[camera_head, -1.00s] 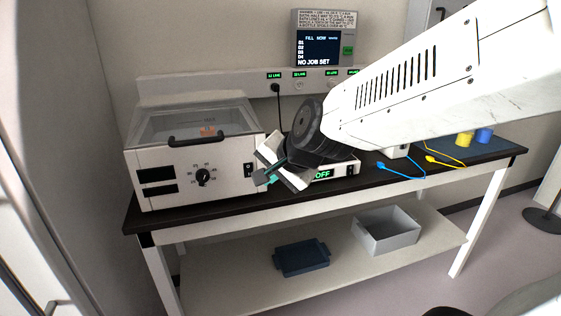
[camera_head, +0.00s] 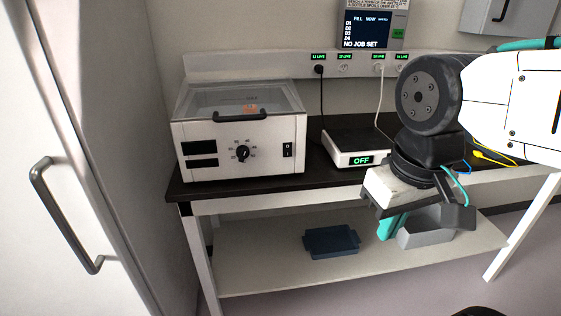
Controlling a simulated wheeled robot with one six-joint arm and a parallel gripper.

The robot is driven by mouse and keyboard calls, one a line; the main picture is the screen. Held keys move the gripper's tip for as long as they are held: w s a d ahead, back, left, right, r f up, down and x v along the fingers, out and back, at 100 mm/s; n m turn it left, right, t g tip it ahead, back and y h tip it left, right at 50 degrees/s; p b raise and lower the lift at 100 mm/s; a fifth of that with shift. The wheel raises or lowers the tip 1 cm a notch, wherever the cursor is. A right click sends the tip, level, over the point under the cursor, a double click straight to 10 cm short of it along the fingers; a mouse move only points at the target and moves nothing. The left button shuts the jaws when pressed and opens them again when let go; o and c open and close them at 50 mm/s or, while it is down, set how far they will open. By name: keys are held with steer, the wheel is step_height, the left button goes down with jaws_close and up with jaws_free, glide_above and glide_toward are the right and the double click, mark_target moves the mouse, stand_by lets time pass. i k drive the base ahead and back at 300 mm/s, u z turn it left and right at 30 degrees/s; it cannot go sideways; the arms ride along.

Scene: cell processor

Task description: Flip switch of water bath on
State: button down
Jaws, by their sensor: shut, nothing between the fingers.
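The water bath (camera_head: 215,152) is a white box with a clear lid and dark handle, at the left end of the bench. Its front has two dark, blank displays, a black dial (camera_head: 243,153) and, at the right, a small black rocker switch (camera_head: 287,150) marked I and O. Which way the rocker is tipped is too small to tell. My gripper (camera_head: 392,228) is shut and empty, with teal on its fingers. It is right of the water bath and appears in front of the bench edge, well apart from the switch.
A white device with a green OFF display (camera_head: 361,160) stands on the dark bench (camera_head: 240,187). A blue tray (camera_head: 331,241) and a grey bin (camera_head: 428,228) are on the lower shelf. A wall screen (camera_head: 367,30) reads NO JOB SET. A handled white door (camera_head: 100,120) stands at left.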

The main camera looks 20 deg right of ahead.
mark_target(286, 146)
steer(key=u, duration=0.75)
steer(key=k, duration=0.95)
steer(key=u, duration=0.95)
steer(key=k, duration=0.4)
steer(key=u, duration=0.35)
steer(key=i, duration=0.65)
steer(key=z, duration=0.65)
steer(key=i, duration=0.7)
steer(key=z, duration=1)
steer(key=i, duration=0.25)
steer(key=z, duration=0.15)
